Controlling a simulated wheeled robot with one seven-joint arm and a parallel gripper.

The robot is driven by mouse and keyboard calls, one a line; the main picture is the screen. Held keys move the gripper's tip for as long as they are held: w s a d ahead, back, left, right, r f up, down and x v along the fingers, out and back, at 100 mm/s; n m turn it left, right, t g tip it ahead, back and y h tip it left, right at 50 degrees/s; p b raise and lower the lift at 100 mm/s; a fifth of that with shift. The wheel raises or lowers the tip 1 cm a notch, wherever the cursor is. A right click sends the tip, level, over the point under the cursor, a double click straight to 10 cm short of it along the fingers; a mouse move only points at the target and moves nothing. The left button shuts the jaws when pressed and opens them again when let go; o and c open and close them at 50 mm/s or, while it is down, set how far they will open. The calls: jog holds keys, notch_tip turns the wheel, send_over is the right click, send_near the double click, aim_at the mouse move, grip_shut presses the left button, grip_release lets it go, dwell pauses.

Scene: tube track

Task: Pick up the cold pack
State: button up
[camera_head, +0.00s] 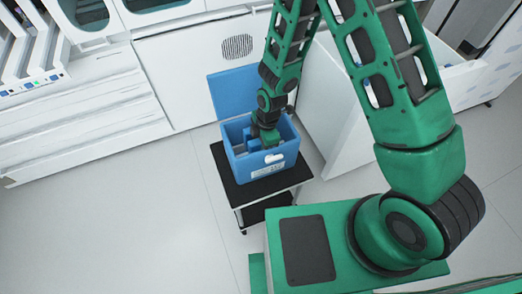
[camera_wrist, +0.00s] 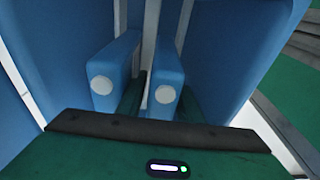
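A blue open cooler box (camera_head: 262,165) stands on a small black cart. My gripper (camera_head: 266,138) reaches down into it. In the wrist view, two blue slabs with round white caps stand upright inside, one on the left (camera_wrist: 115,70) and one on the right (camera_wrist: 167,75); they look like cold packs. My dark green fingers (camera_wrist: 163,104) stand on either side of the right cold pack, the left finger in the gap between the packs. A narrow light gap shows between the left finger and that pack. The fingertips are partly hidden.
The cooler's blue lid (camera_head: 232,95) stands raised at the back. The black cart (camera_head: 239,190) has a lower shelf. White cabinets (camera_head: 75,120) line the wall behind and left. Light floor (camera_head: 110,230) is clear at the front left.

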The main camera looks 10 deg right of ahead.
aim_at(258, 141)
jog(key=shift+f, duration=0.1)
grip_shut()
dwell(0.4)
jog(key=shift+r, duration=5.25)
